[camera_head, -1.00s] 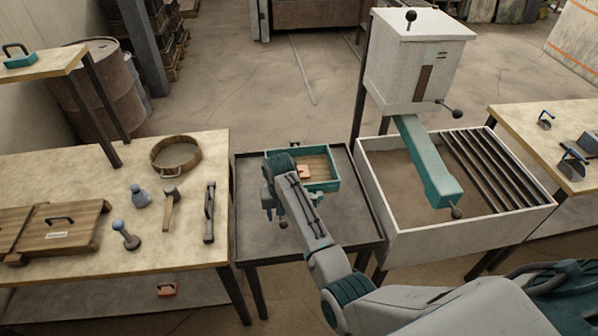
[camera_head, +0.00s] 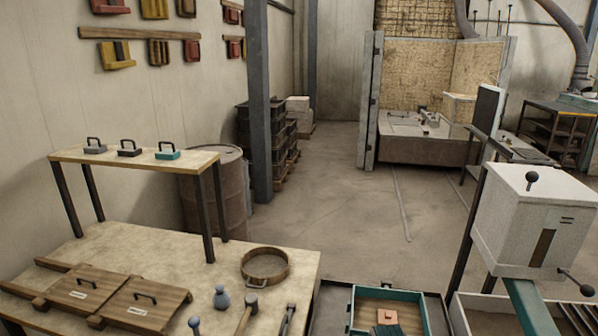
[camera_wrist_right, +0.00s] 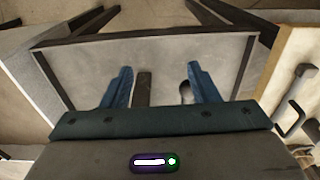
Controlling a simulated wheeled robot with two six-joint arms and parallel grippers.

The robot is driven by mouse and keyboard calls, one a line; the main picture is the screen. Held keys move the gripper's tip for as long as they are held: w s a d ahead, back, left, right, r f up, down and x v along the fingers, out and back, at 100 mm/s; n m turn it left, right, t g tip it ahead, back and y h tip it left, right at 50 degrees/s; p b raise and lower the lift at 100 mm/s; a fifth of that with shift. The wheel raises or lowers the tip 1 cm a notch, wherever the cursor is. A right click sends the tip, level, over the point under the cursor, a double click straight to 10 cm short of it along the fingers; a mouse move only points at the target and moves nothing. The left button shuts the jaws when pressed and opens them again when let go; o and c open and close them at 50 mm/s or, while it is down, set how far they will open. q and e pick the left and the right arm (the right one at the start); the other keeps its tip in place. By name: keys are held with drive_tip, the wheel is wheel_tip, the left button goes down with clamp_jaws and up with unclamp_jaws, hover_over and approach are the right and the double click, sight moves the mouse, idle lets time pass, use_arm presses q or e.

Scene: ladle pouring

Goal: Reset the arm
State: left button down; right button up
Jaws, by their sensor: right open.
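My right gripper (camera_wrist_right: 160,88) shows in the right wrist view with its two blue fingers spread apart. It points over a grey table top with a dark rim (camera_wrist_right: 145,42). A dark bar and a small dark rounded piece show between the fingers; I cannot tell what they are, and neither is visibly clamped. In the head view only a dark teal piece, likely of my right arm, shows at the bottom edge, over the near part of the teal-walled box (camera_head: 351,306). An orange block (camera_head: 388,315) lies in that box. My left gripper is in neither view.
A wooden workbench (camera_head: 150,243) with boards, a sieve ring (camera_head: 265,268) and hand tools is at the left. A white hopper (camera_head: 530,220) with a teal chute stands at the right. A grey-handled tool (camera_wrist_right: 293,107) lies on the wooden top in the wrist view.

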drive_tip(key=s+d+n+t, duration=0.1)
drive_tip(key=s+d, duration=0.2)
drive_tip(key=s, duration=0.5)
drive_tip(key=s+d, duration=0.2)
drive_tip(key=s, duration=0.6)
drive_tip(key=s+d+r+n+t, duration=0.1)
drive_tip(key=s+r, duration=0.3)
drive_tip(key=s, duration=0.3)
drive_tip(key=s+r+n+t, duration=0.1)
drive_tip(key=s+r, duration=0.4)
drive_tip(key=s, duration=0.2)
wheel_tip(320, 180, down, 40)
drive_tip(key=d+g+b, duration=0.1)
drive_tip(key=d+b, duration=0.2)
drive_tip(key=b, duration=0.5)
drive_tip(key=s+f+b, duration=0.3)
drive_tip(key=s+f, duration=0.6)
drive_tip(key=f, duration=0.3)
drive_tip(key=s+d+f+g+b, duration=0.1)
drive_tip(key=s+f+b, duration=0.2)
drive_tip(key=s+f, duration=0.6)
wheel_tip(320, 180, down, 4)
drive_tip(key=shift+r+h, duration=0.2)
drive_tip(key=shift+h, duration=0.1)
